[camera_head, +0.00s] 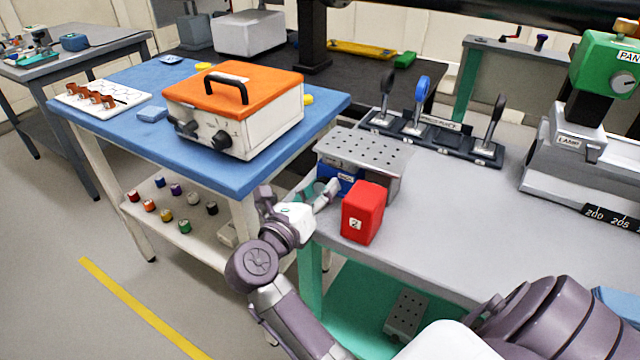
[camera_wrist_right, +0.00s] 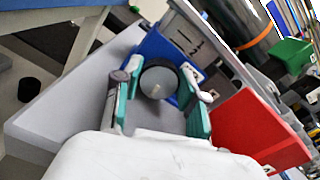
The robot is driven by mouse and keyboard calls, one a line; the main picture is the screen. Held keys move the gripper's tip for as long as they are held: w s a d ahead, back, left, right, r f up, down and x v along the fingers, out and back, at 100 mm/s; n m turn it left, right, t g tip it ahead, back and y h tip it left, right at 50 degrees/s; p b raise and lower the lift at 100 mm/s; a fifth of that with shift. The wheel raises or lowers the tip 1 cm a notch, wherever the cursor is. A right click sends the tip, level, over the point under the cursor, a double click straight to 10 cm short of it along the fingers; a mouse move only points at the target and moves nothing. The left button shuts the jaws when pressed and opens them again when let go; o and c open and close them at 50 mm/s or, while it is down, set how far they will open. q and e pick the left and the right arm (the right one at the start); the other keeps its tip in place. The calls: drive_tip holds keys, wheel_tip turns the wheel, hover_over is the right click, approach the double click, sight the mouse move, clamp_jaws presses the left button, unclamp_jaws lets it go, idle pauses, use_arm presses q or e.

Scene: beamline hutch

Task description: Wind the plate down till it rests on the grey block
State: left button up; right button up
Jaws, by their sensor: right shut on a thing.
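The perforated grey plate (camera_head: 365,146) tops a blue jack (camera_head: 340,180) at the left end of the grey bench. The grey block (camera_head: 388,184) stands under the plate's right part; I cannot tell whether a gap remains between them. My right gripper (camera_head: 328,190) reaches the jack's front from the left. In the right wrist view, my right gripper (camera_wrist_right: 161,72) is shut on a round dark knob (camera_wrist_right: 158,82) on the blue jack body (camera_wrist_right: 157,46), a finger on each side. My left gripper is not in view.
A red block (camera_head: 363,212) stands close to the right of the gripper; it also shows in the wrist view (camera_wrist_right: 255,130). Behind is a rack with several handles (camera_head: 430,135). A blue table (camera_head: 240,180) with an orange-lidded box (camera_head: 235,110) is to the left.

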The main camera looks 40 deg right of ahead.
idle(0.5)
drive_tip(key=o, duration=1.1)
drive_tip(key=shift+o, duration=0.2)
